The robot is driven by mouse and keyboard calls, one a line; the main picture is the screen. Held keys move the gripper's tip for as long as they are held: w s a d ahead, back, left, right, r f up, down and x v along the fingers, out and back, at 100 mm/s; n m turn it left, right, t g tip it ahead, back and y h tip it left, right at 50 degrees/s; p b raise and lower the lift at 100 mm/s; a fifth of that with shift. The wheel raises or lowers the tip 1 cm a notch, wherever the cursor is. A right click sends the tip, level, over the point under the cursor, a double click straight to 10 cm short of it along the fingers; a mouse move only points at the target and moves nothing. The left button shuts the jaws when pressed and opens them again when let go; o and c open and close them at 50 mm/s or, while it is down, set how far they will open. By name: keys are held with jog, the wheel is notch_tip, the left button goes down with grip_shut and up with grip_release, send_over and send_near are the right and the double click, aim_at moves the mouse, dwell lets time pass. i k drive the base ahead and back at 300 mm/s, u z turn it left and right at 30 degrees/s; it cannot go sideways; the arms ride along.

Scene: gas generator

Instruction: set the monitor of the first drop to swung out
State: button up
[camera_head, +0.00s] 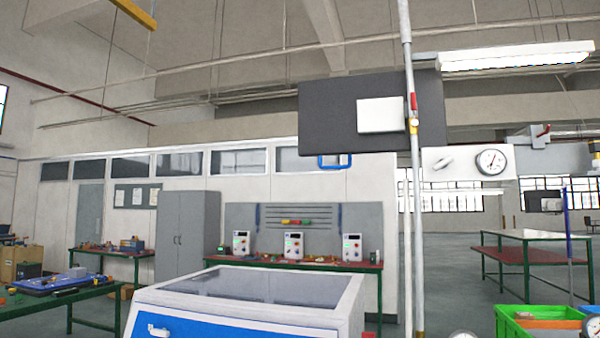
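A large dark monitor (314,110) shows its back at the upper middle right, with a pale box (380,115) on it and a blue handle (334,161) under its lower edge. It sits beside and partly behind a vertical grey pipe (408,230), a drop with a red and yellow valve (413,112). A white panel with a dial gauge (491,160) is right of the pipe. How the monitor is joined to the drop is unclear. A second, smaller monitor (545,200) hangs farther back at the right, by a blue post. My gripper is not in view.
A white and blue cabinet with a glass top (260,287) stands close in front. Green and orange bins (540,318) are at the lower right. A lamp (515,55) hangs above. Workbenches (300,264) line the back. Open floor (455,275) shows right of the pipe.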

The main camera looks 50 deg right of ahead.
aim_at(362, 114)
jog(key=z, duration=0.35)
jog(key=i, duration=0.9)
jog(key=z, duration=1.45)
jog(key=i, duration=0.5)
jog(key=z, duration=0.5)
